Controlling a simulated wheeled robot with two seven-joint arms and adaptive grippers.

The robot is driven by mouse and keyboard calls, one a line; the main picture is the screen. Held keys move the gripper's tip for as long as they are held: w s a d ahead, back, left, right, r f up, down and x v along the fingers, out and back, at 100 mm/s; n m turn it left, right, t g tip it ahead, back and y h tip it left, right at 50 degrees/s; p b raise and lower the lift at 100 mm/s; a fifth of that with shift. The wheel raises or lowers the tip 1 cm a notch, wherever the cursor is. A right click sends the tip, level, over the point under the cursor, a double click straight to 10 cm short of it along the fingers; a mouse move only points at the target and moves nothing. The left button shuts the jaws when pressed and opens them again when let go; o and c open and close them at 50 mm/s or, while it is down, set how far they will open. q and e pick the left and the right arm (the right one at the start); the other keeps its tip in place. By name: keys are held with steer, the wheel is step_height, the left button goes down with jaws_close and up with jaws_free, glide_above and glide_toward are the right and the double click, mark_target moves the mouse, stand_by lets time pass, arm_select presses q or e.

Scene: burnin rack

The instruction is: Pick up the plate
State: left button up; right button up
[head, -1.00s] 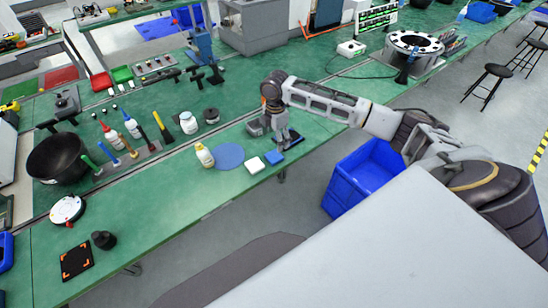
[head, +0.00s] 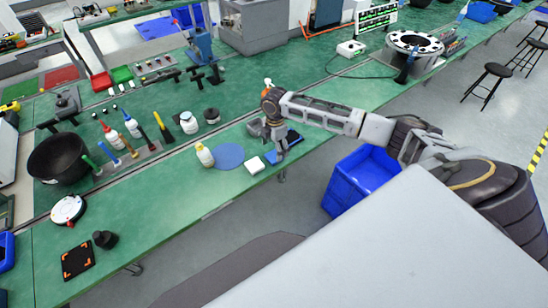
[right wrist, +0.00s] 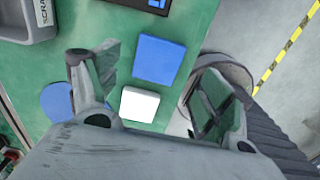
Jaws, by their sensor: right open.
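My right gripper (head: 279,146) is open and empty, over the near edge of the green bench. In the right wrist view its spread fingers (right wrist: 156,78) frame a flat blue square piece (right wrist: 158,60) and a white square piece (right wrist: 139,104) below them. The white piece (head: 255,165) shows in the head view, with the blue square piece (head: 270,158) partly hidden by the gripper. A flat round blue disc (head: 229,156) lies to their left and shows partly in the wrist view (right wrist: 57,101). I cannot tell which piece is the plate. My left gripper is out of view.
A yellow-white bottle (head: 205,155) stands beside the disc. A blue crate (head: 352,185) is below the bench edge.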

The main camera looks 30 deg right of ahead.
mark_target(274, 156)
steer(key=shift+w+f+p, duration=0.15)
steer(key=shift+f+p, duration=0.15)
steer(key=shift+f, duration=1.9)
steer(key=c, duration=1.1)
steer(key=shift+r, duration=0.2)
step_height(274, 156, up, 10)
steer(key=shift+f+b, duration=0.15)
steer(key=shift+b, duration=0.3)
